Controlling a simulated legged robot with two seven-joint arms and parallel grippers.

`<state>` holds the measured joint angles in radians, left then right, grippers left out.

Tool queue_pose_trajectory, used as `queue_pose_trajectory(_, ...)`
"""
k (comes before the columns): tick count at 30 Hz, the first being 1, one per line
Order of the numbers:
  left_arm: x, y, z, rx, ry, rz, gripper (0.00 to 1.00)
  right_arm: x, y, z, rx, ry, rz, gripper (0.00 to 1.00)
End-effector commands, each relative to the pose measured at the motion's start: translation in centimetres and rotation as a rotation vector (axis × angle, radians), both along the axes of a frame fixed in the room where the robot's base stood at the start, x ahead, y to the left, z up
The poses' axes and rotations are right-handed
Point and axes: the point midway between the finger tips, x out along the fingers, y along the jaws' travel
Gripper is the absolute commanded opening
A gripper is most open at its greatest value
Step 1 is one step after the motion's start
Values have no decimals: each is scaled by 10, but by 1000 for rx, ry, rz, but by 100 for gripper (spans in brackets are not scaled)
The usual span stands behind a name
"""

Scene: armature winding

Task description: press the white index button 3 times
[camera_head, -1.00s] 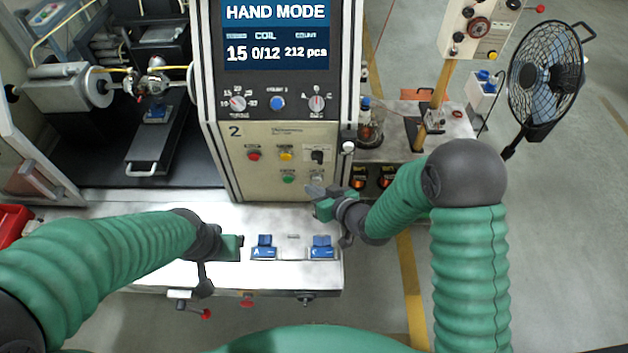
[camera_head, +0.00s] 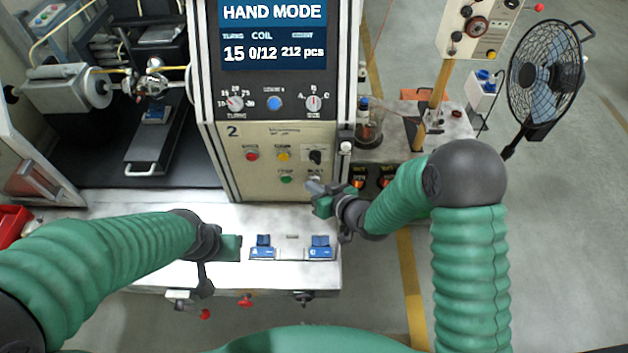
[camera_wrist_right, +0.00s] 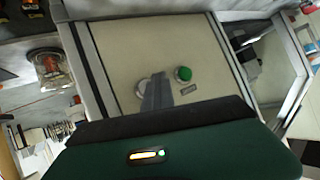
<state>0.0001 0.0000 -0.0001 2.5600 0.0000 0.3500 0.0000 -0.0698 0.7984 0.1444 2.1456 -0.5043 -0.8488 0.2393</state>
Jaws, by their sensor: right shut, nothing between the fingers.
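The white index button (camera_head: 315,179) is at the lower right of the beige control panel (camera_head: 240,180), right of the green button (camera_head: 286,179). My right gripper (camera_head: 313,187) is shut and empty, its fingertips just below and in front of the white button, partly covering it. In the right wrist view the shut fingers (camera_wrist_right: 157,90) point at the panel and overlap a pale round button (camera_wrist_right: 143,88); the green button (camera_wrist_right: 184,73) is beside it. Whether the tips touch the button cannot be told. My left gripper (camera_head: 230,248) is low over the white ledge; its fingers are not clear.
Red (camera_head: 252,155) and yellow (camera_head: 284,155) buttons and a black switch (camera_head: 316,157) sit above. The screen (camera_head: 272,35) reads HAND MODE, 15, 0/12, 212 pcs. Two blue rocker-like parts (camera_head: 262,247) (camera_head: 320,247) lie on the white ledge (camera_head: 150,273). A fan (camera_head: 545,75) stands at right.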

Motion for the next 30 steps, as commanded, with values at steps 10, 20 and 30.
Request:
queue_pose_trajectory(10, 0, 0, 0, 0, 0, 0, 36, 5, -3, 0, -2, 1, -8, 0)
queue_pose_trajectory(20, 0, 0, 0, 0, 0, 0, 36, 3, -6, 0, -2, 0, -11, 0)
queue_pose_trajectory(30, 0, 0, -1, 0, 0, 0, 36, -14, -17, -1, -1, 1, -10, 0)
